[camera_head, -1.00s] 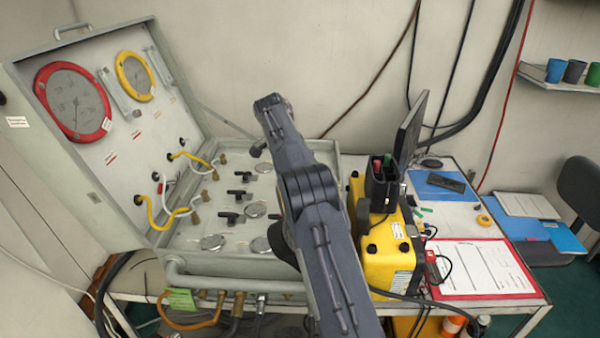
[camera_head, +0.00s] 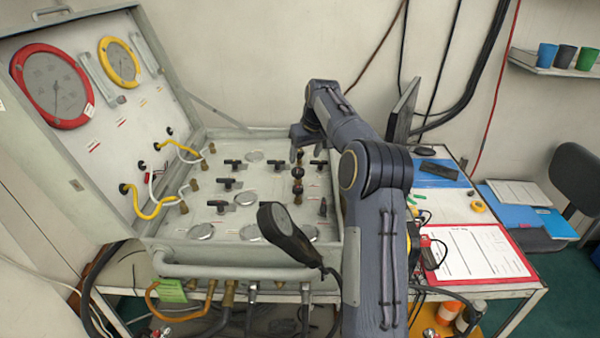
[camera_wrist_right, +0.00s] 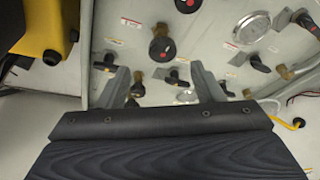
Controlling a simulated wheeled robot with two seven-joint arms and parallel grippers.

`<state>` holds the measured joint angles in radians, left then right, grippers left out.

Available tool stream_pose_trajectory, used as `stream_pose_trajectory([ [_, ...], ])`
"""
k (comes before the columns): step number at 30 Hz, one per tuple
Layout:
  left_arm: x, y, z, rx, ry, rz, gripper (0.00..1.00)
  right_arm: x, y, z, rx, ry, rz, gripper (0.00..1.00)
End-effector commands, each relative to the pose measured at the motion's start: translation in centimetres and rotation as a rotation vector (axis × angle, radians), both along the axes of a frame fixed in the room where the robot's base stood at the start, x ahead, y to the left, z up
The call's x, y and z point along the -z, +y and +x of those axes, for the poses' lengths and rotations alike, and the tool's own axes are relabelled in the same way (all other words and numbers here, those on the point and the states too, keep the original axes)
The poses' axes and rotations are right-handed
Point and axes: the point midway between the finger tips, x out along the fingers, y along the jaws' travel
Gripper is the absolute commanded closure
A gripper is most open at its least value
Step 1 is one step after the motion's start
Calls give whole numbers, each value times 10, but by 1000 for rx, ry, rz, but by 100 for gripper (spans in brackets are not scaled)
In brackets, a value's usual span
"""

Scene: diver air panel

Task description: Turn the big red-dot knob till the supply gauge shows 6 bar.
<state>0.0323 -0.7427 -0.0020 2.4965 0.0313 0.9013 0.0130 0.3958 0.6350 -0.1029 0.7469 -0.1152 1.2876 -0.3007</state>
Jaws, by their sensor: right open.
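Two black round knobs with red dots show in the right wrist view: one (camera_wrist_right: 162,47) whole, the other (camera_wrist_right: 187,4) cut by the top edge. In the head view they stand at the panel's right, one (camera_head: 298,172) behind the other (camera_head: 298,188). I cannot tell which is bigger. My right gripper (camera_head: 305,152) is open above the panel's back right. Its fingers (camera_wrist_right: 160,82) point toward the panel with the whole knob beyond and between them, apart from it. A red-ringed gauge (camera_head: 53,87) and a yellow-ringed gauge (camera_head: 119,62) are in the lid; their readings are illegible. My left gripper is out of view.
Several black valve handles (camera_head: 218,206) and small round dials (camera_head: 200,231) surround the knobs. A black oval object with a cable (camera_head: 288,235) stands at the panel's front right. A yellow case (camera_wrist_right: 45,28) stands beside the panel. Hoses (camera_head: 148,204) loop between lid and panel.

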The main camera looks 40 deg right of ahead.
Motion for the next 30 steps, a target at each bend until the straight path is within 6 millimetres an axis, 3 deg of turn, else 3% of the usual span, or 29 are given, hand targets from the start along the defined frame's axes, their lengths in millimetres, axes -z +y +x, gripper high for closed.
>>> stream_pose_trajectory([
  [3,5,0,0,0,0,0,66,-4,0,-3,-138,-39,-27,40],
  [8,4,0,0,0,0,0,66,-2,0,-2,-205,-54,-43,40],
  [21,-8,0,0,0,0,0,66,55,1,22,-206,-51,-42,40],
  [30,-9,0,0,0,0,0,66,66,0,26,-204,-53,-44,40],
])
